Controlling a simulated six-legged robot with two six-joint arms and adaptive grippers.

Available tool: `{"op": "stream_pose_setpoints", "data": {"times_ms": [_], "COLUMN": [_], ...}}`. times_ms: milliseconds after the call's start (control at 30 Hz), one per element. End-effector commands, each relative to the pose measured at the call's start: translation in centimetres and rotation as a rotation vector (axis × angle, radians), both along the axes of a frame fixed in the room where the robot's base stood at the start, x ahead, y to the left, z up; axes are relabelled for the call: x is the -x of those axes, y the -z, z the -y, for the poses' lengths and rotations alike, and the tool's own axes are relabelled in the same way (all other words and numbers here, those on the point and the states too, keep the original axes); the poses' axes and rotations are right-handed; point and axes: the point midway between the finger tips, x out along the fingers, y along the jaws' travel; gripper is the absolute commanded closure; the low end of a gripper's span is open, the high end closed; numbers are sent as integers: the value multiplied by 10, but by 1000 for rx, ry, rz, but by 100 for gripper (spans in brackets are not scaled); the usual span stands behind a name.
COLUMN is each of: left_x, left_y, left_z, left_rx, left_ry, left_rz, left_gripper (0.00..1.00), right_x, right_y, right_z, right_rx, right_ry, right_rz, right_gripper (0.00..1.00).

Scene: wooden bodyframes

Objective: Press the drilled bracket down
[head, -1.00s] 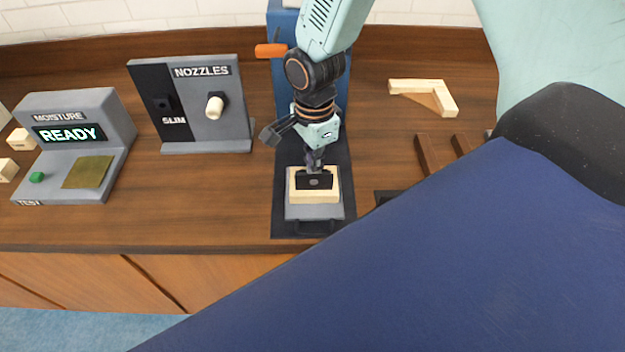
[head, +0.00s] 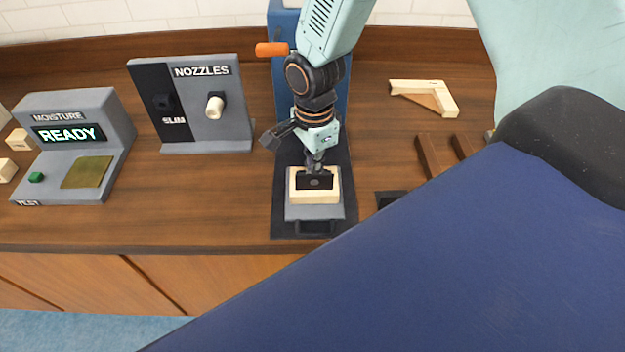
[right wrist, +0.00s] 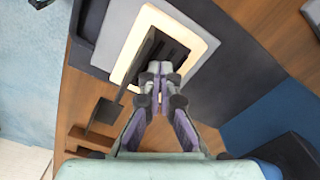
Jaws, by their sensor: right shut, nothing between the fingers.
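The drilled bracket (head: 314,181) is a black piece with a round mark on its front face. It sits on a pale wooden block (head: 316,197) on a grey plate (head: 314,213). My right gripper (head: 315,166) is shut and empty, pointing down at the bracket. In the right wrist view its fingertips (right wrist: 160,77) are together over the black bracket (right wrist: 153,50), within the pale block's outline (right wrist: 186,20). They look to be at the bracket's top, but I cannot tell whether they touch it. My left gripper is not in view.
A blue press column (head: 283,88) with an orange handle (head: 271,49) stands behind. The nozzle panel (head: 225,112) and moisture tester (head: 75,118), reading READY, stand left. A pale wooden corner piece (head: 440,91) and brown strips (head: 428,156) lie right. The counter between panel and front edge is clear.

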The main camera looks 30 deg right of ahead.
Motion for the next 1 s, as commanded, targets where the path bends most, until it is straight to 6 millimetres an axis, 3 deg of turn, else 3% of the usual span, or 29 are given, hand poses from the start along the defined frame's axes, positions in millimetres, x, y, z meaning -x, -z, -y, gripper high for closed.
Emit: {"op": "stream_pose_setpoints", "data": {"times_ms": [433, 1000], "left_x": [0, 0], "left_y": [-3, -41], "left_z": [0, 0], "left_rx": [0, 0], "left_ry": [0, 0], "left_rz": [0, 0], "left_gripper": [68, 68], "right_x": [0, 0], "right_y": [-3, -42], "right_z": [0, 0], "right_rx": [0, 0], "right_ry": [0, 0], "right_rz": [0, 0], "right_gripper": [100, 100]}}
